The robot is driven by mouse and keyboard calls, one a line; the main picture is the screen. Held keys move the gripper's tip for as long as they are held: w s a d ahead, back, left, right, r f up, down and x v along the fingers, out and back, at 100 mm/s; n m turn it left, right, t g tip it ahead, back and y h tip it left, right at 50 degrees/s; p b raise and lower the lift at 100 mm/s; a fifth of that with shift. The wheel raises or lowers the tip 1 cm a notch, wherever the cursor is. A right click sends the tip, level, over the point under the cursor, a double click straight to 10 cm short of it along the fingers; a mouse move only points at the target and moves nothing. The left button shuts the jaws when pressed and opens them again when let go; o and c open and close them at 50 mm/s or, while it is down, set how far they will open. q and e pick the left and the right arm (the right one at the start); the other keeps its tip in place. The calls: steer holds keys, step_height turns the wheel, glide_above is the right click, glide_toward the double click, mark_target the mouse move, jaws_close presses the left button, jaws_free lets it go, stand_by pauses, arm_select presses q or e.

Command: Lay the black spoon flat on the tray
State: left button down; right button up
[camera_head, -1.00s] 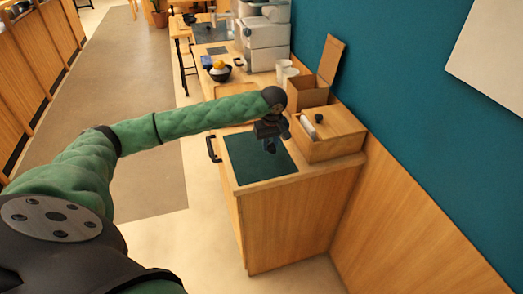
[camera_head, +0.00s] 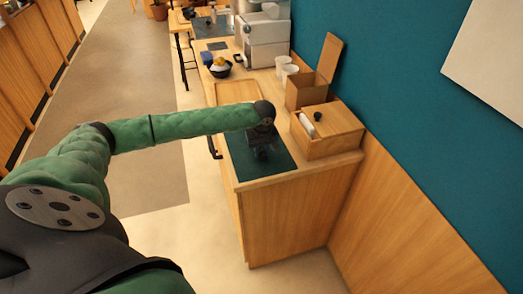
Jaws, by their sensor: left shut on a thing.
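My left gripper (camera_head: 263,151) points down over the dark green mat (camera_head: 276,170) at the near end of the wooden counter. It is shut on a dark thing that fits the black spoon, but the spoon's shape is lost against the black gripper, and I cannot tell if it touches the mat. A light wooden tray (camera_head: 238,86) lies on the counter just beyond my left forearm, which hides its near part. The visible part of the tray looks empty. My right gripper is out of view.
A wooden box (camera_head: 327,132) with a dark knob stands right of the mat, with an open box (camera_head: 306,91) behind it. White cups (camera_head: 284,70), a dark bowl (camera_head: 220,70) and a coffee machine (camera_head: 266,35) stand farther back. A teal wall bounds the right.

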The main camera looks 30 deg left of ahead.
arm_select(q)
steer(key=shift+f, duration=0.1)
steer(key=c, duration=1.2)
jaws_free()
